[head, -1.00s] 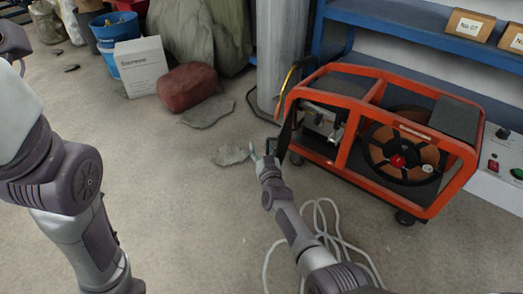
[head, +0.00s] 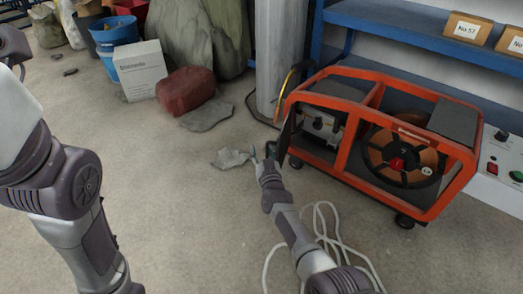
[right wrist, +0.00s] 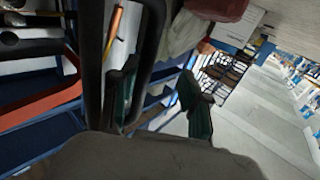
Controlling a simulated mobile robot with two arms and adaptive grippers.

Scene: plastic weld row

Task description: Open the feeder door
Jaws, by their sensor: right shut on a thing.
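The feeder is a machine in an orange tube frame (head: 403,82) at the right of the head view, with a wire reel (head: 404,158) inside. Its feeder door (head: 286,136) is a dark narrow panel seen nearly edge-on at the frame's left end, standing out from the open bay. My right gripper (head: 263,154) is at the door's outer side. In the right wrist view its green-lined fingers (right wrist: 160,100) are on either side of a black bar-like handle (right wrist: 152,48), shut on it. The exact contact is partly hidden. My left gripper is outside the view.
Pale cable (head: 326,222) lies in loops on the floor beside my right arm. A grey rag (head: 231,158) lies left of my right gripper. A red sack (head: 186,88) and a white box (head: 134,70) stand farther back. The floor at centre left is clear.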

